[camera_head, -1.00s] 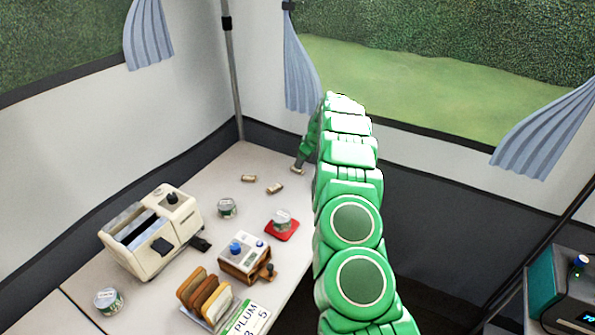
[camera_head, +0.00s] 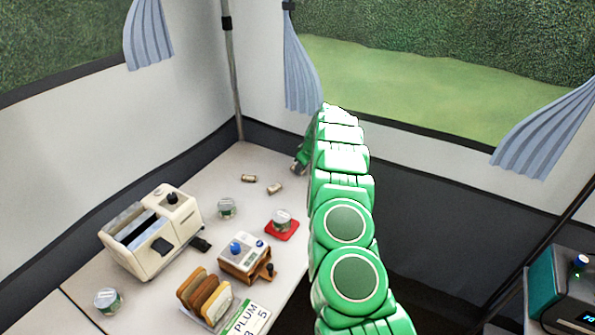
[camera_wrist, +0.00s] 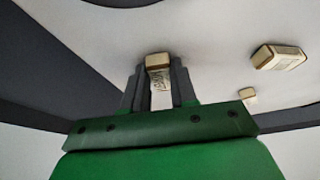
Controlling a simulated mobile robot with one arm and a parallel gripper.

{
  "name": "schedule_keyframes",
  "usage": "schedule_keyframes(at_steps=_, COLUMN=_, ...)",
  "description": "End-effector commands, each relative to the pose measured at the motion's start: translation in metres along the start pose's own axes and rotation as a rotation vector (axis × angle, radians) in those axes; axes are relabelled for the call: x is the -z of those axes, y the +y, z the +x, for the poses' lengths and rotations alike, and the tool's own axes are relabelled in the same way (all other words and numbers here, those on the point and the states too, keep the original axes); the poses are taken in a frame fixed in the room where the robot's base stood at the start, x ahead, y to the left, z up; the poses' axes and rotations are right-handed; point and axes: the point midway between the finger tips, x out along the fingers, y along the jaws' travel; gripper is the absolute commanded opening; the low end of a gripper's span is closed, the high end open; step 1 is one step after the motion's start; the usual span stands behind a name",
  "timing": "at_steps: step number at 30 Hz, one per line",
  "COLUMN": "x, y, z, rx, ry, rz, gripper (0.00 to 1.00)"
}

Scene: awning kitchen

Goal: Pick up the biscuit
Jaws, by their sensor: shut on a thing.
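In the wrist view a small block-shaped biscuit (camera_wrist: 158,64), with a tan end and a pale printed side, sits between the two dark fingers of my gripper (camera_wrist: 159,80). The fingers are shut on it. I cannot tell whether it touches the table. Two similar small tan pieces, one larger in view (camera_wrist: 278,57) and one farther off (camera_wrist: 248,95), lie apart to the right. Two such pieces also lie on the table in the head view, one at left (camera_head: 248,178) and one at right (camera_head: 275,188). There my gripper is mostly hidden by my green arm, and the held biscuit is not visible.
The white table (camera_head: 215,178) holds a cream toaster (camera_head: 158,228), several tins, one on a red mat (camera_head: 283,232), a wooden-sided box (camera_head: 243,260) and a rack of bread slices (camera_head: 205,292). Tent walls stand behind the table. A teal appliance (camera_head: 543,290) stands at right.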

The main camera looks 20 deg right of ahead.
Motion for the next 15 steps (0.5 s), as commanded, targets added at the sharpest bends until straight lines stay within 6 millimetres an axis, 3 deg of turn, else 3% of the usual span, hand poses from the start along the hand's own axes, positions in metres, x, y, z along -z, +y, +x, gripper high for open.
schedule_keyframes(at_steps=10, x=0.001, y=0.000, z=-0.002, rx=0.000, ry=0.000, rz=0.000, gripper=0.00)
schedule_keyframes(at_steps=15, x=0.005, y=0.001, z=-0.013, rx=-0.001, ry=0.001, rz=-0.001, gripper=0.00)
